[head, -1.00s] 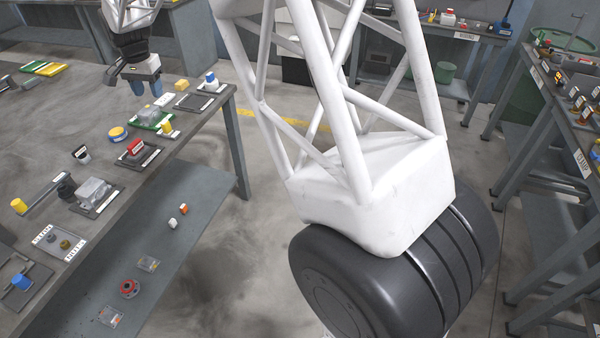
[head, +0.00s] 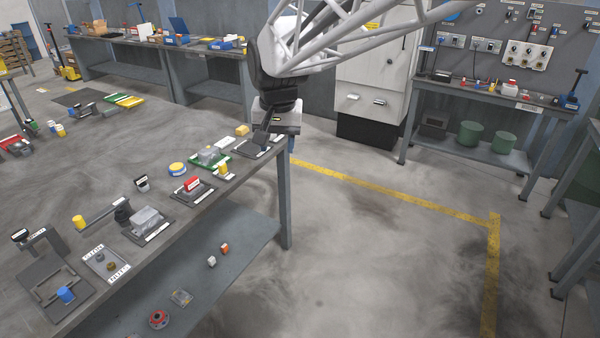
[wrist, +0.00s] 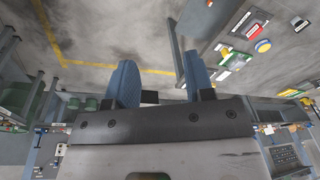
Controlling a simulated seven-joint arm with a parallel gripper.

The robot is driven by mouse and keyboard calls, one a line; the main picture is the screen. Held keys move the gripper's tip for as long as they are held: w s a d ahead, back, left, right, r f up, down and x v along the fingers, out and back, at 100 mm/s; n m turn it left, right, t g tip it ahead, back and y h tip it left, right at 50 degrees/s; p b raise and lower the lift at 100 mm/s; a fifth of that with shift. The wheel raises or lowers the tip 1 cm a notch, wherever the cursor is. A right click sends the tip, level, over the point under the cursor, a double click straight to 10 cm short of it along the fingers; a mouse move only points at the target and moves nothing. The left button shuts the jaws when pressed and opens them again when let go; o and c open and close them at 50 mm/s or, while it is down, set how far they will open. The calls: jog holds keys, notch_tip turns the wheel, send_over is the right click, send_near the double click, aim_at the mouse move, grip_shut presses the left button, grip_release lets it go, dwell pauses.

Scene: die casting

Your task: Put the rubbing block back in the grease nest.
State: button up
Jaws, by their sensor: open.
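My gripper (head: 291,145) hangs at the table's far right corner, with a blue finger showing past the end edge. In the wrist view its two blue fingers (wrist: 160,82) are apart, with only floor and distant furniture between them. I cannot tell for sure which piece is the rubbing block or which tray is the grease nest.
Along the table (head: 130,160) stand a red block (head: 192,184), a yellow round tin (head: 178,169), a grey block (head: 146,220) on a labelled tray and a blue piece (head: 65,294) in a framed tray. Small parts lie on the lower shelf. The floor at right is open.

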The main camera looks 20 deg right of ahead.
jog(key=s+d+f+n, duration=0.1)
jog(key=s+d, duration=0.1)
jog(key=s, duration=0.6)
jog(key=s+d+f+n, duration=0.1)
jog(key=s+d+f, duration=0.1)
jog(key=s, duration=0.7)
jog(key=s+d+f+n, duration=0.1)
jog(key=s+d+f, duration=0.1)
jog(key=s, duration=0.6)
jog(key=shift+s+d+t, duration=0.15)
jog(key=shift+d+t, duration=0.2)
jog(key=shift+t, duration=0.05)
